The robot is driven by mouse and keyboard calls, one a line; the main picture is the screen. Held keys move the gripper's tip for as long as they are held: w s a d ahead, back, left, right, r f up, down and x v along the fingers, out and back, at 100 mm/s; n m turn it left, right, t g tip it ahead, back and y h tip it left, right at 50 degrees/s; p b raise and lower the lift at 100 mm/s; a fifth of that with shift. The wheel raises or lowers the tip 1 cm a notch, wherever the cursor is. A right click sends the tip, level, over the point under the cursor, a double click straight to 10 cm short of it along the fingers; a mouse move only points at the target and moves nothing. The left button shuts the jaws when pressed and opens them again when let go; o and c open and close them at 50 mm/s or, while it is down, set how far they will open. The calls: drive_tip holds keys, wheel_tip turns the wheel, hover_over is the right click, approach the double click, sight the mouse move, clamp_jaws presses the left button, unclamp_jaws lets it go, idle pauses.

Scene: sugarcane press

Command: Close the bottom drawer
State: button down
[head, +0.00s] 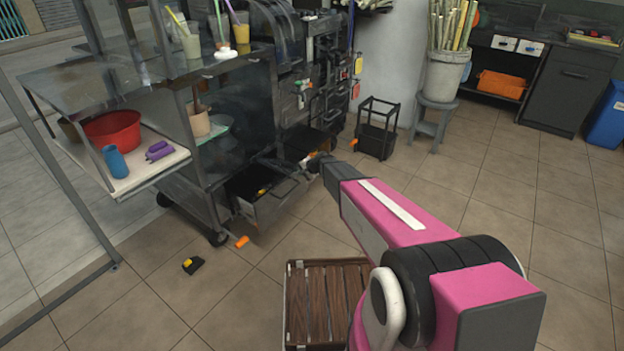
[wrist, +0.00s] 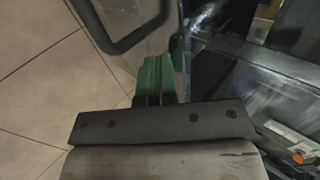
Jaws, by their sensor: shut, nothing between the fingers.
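The bottom drawer (head: 266,208) stands pulled out at the base of the metal press cart in the head view, with small items inside. My gripper (head: 312,160) is at the drawer's right end, partly hidden by my arm. In the wrist view its green fingers (wrist: 155,72) are together and empty. A dark curved handle bar (wrist: 128,45) lies just past the fingertips, against a grey panel that looks like the drawer front. The glossy drawer interior (wrist: 280,85) shows to the right. I cannot tell whether the fingers touch the panel.
A slatted wooden stool or crate (head: 325,295) stands in front, below my arm. An orange piece (head: 242,242) and a black-and-yellow item (head: 193,265) lie on the floor. A small black rack (head: 376,138) stands right of the cart. The tiled floor at right is clear.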

drive_tip(key=w+a, duration=1.2)
drive_tip(key=a, duration=0.3)
drive_tip(key=shift+w+a, duration=0.1)
drive_tip(key=shift+a, duration=0.1)
drive_tip(key=s+d+r, duration=0.7)
drive_tip(key=s+d, duration=0.1)
drive_tip(key=d, duration=0.2)
drive_tip(key=s+d+r+n+g+h, duration=0.2)
drive_tip(key=s+d, duration=0.6)
drive_tip(key=s, duration=0.5)
drive_tip(key=s+d+r+n+g+h, duration=0.2)
drive_tip(key=s+d, duration=0.7)
drive_tip(key=s, duration=0.5)
drive_tip(key=s+d+r+n+g+h, duration=0.1)
drive_tip(key=s+d+r+n+h, duration=0.2)
drive_tip(key=s+d, duration=0.5)
drive_tip(key=s, duration=0.5)
drive_tip(key=shift+s+d+r+n+g, duration=0.15)
drive_tip(key=shift+d+r+n+g, duration=0.15)
drive_tip(key=shift+d+r+g, duration=0.1)
